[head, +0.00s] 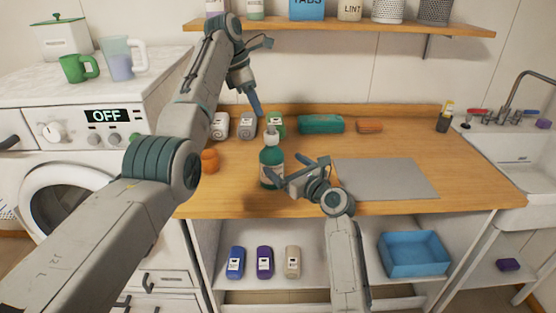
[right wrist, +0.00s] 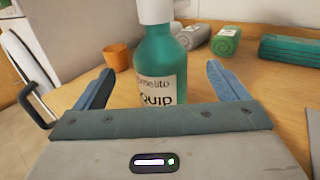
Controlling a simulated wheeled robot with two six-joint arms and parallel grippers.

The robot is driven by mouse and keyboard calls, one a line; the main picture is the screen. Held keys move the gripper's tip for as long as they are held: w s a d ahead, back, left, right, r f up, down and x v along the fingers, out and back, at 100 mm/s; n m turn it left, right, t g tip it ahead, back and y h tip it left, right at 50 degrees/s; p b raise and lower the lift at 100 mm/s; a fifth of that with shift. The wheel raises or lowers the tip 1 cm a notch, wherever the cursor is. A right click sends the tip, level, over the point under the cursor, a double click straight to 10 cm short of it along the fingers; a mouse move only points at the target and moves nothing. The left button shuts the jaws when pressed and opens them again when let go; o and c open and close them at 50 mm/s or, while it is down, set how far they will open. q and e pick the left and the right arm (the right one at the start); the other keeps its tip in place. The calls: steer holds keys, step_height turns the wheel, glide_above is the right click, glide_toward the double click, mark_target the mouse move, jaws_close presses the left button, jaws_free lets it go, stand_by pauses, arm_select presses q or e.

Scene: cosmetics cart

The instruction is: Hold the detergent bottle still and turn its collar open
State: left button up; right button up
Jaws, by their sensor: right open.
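The detergent bottle (head: 271,168) is teal with a pale label and stands upright near the worktop's front edge. Its white collar (head: 271,138) is on top; in the right wrist view the collar (right wrist: 154,10) is cut off by the top edge. My right gripper (head: 297,171) is open, low at the bottle's right. In the right wrist view the bottle (right wrist: 162,62) shows between the spread fingers of this gripper (right wrist: 160,84), with a gap on each side. My left gripper (head: 263,78) is open and empty, raised above and behind the bottle, apart from it.
An orange cup (head: 210,161) stands left of the bottle. Rolled towels (head: 248,126) lie behind it, with a folded teal towel (head: 321,124) further right. A grey mat (head: 385,179) lies to the right, bare. A shelf (head: 350,27) with containers hangs above.

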mark_target(279, 160)
steer(key=x, duration=0.5)
steer(key=shift+w+a, duration=0.2)
steer(key=shift+w, duration=0.15)
steer(key=shift+c, duration=0.4)
